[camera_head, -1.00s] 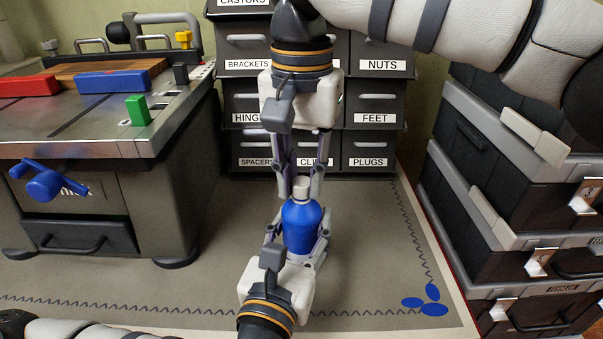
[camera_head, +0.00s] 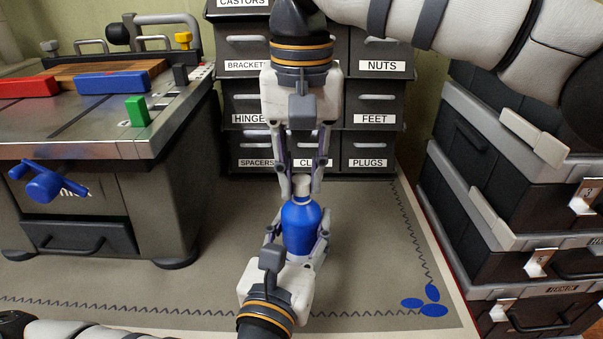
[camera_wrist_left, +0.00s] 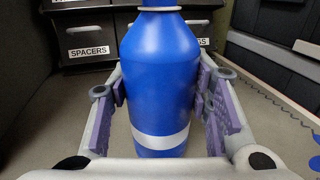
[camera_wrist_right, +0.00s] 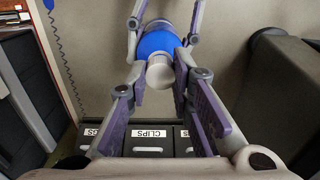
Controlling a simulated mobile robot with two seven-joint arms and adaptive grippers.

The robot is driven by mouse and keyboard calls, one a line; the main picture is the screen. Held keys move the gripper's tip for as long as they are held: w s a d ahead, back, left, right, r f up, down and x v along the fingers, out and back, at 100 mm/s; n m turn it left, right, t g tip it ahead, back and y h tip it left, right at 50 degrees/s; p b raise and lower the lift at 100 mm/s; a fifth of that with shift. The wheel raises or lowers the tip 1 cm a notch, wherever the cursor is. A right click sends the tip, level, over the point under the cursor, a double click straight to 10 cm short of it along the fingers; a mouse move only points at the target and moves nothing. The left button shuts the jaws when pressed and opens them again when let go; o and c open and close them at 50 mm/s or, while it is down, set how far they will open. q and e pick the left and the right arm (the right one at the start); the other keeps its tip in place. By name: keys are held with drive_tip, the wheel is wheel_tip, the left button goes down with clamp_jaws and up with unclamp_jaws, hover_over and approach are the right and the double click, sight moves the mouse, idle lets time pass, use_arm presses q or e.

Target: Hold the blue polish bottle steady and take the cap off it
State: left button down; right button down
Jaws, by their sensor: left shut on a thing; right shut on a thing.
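The blue polish bottle (camera_head: 300,229) stands upright at the centre of the head view, with its pale cap (camera_head: 302,188) on top. My left gripper (camera_head: 298,238) is shut on the bottle's body from the near side. The left wrist view shows its pads on both sides of the bottle (camera_wrist_left: 162,85); the cap is out of that frame. My right gripper (camera_head: 302,186) comes down from above and is shut on the cap. The right wrist view shows the cap (camera_wrist_right: 160,73) between its fingers, with the blue shoulder (camera_wrist_right: 158,42) beyond.
A workbench with a vice (camera_head: 45,183) and coloured blocks stands at the left. Labelled drawers (camera_head: 375,108) stand behind the grippers. Stacked dark cases (camera_head: 490,165) line the right. The mat (camera_head: 370,260) around the bottle is mostly clear.

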sight(302, 179)
drive_tip(key=shift+r, duration=0.8)
drive_tip(key=shift+r, duration=0.15)
wheel_tip(302, 179, up, 4)
drive_tip(key=shift+f, duration=0.1)
use_arm(q)
drive_tip(key=c, duration=0.8)
unclamp_jaws()
drive_tip(key=shift+o, duration=0.2)
drive_tip(key=shift+s, duration=0.1)
drive_tip(key=v, duration=1.1)
drive_tip(key=shift+s, duration=0.3)
drive_tip(key=shift+s+f, duration=0.1)
drive_tip(key=shift+s, duration=0.05)
use_arm(e)
drive_tip(key=shift+f, duration=0.1)
